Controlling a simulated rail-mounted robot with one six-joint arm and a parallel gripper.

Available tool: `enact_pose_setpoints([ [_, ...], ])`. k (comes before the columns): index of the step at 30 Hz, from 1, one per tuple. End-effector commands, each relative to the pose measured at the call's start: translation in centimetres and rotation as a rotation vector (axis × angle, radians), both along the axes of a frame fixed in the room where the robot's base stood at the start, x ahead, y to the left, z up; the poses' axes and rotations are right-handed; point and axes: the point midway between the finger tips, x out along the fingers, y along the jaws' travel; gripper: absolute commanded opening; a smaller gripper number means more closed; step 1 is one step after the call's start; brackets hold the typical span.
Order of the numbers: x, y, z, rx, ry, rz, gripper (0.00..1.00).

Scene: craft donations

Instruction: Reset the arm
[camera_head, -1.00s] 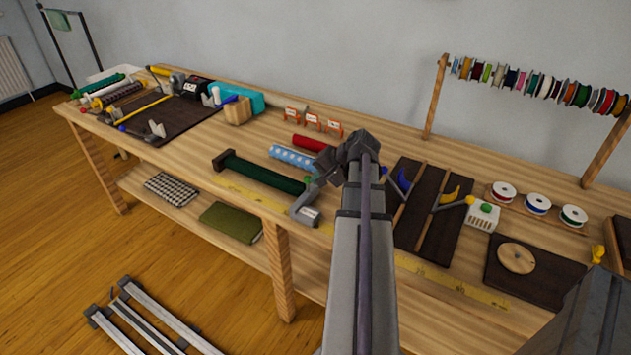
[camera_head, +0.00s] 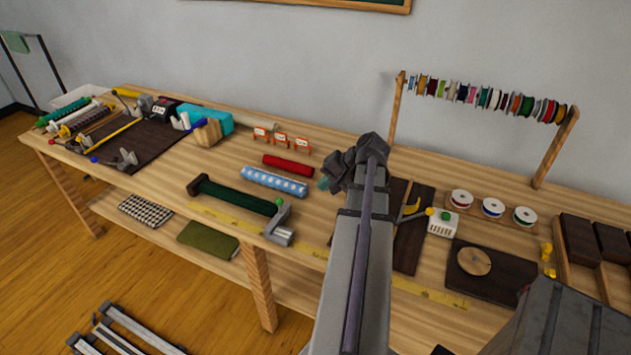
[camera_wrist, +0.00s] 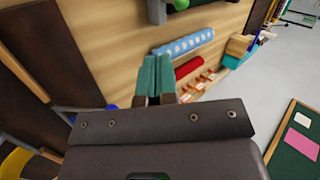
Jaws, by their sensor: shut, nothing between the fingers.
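My gripper shows in the wrist view (camera_wrist: 157,78) with its two teal fingertips together and nothing between them. In the head view only a little of its teal tip (camera_head: 323,184) shows left of my wrist, above the table (camera_head: 345,150). My arm rises from the bottom of the head view and hides part of the table behind it. A blue dotted roll (camera_head: 274,182) and a red roll (camera_head: 288,166) lie to the left of the gripper, apart from it.
A dark green roll in a holder (camera_head: 240,197) lies near the front edge. A spool rack (camera_head: 398,105) stands at the back right. Three white-topped spools (camera_head: 492,207), a white box (camera_head: 442,224) and a dark board with a wooden disc (camera_head: 474,261) lie on the right.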

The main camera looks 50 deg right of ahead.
Motion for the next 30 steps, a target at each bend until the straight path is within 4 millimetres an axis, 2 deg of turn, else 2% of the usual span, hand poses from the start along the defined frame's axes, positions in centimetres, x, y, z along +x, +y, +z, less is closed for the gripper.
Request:
enact_pose_setpoints([
  [5,0.0,0.0,-0.2,-0.001,0.002,0.002,0.0],
  [8,-0.8,0.0,-0.8,-0.027,0.049,0.007,0.0],
  [10,-2.1,0.8,-1.7,-0.068,0.13,0.021,0.0],
  [11,-1.9,2.1,-2.1,-0.093,0.173,0.053,0.0],
  [14,0.0,6.6,-3.1,-0.172,0.281,0.184,0.0],
  [17,2.2,12.1,-3.8,-0.264,0.368,0.339,0.0],
  [20,4.2,18.6,-4.2,-0.372,0.432,0.519,0.0],
  [21,4.9,21.5,-4.3,-0.421,0.452,0.598,0.0],
  [23,5.7,26.0,-4.4,-0.494,0.469,0.717,0.0],
  [24,6.0,28.9,-4.4,-0.537,0.471,0.792,0.0],
  [27,6.6,35.2,-4.4,-0.609,0.45,0.947,0.0],
  [30,6.9,39.3,-4.4,-0.634,0.421,1.044,0.0],
])
